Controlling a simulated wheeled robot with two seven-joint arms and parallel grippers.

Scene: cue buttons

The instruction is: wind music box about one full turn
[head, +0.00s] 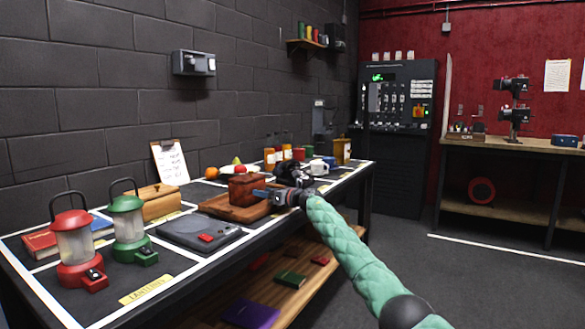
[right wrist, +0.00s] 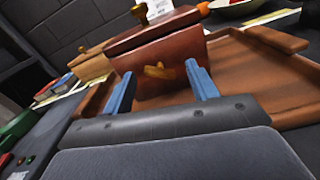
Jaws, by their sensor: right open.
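The music box is a small red-brown box (head: 246,187) on a wooden tray (head: 228,213) on the long table. In the right wrist view the box (right wrist: 160,52) fills the upper middle, and a brass winding key (right wrist: 159,72) sticks out of its facing side. My right gripper (head: 262,193) reaches in beside the box. In the right wrist view its blue fingers (right wrist: 160,85) are open, one on each side of the key, with a gap to it. Whether they touch the box is unclear. My left gripper is out of view.
A red lantern (head: 76,245) and a green lantern (head: 128,226) stand at the left of the table. A dark flat device (head: 199,232) lies in front of the tray. A wooden box (head: 156,200), jars and a white mug (head: 319,167) stand farther along.

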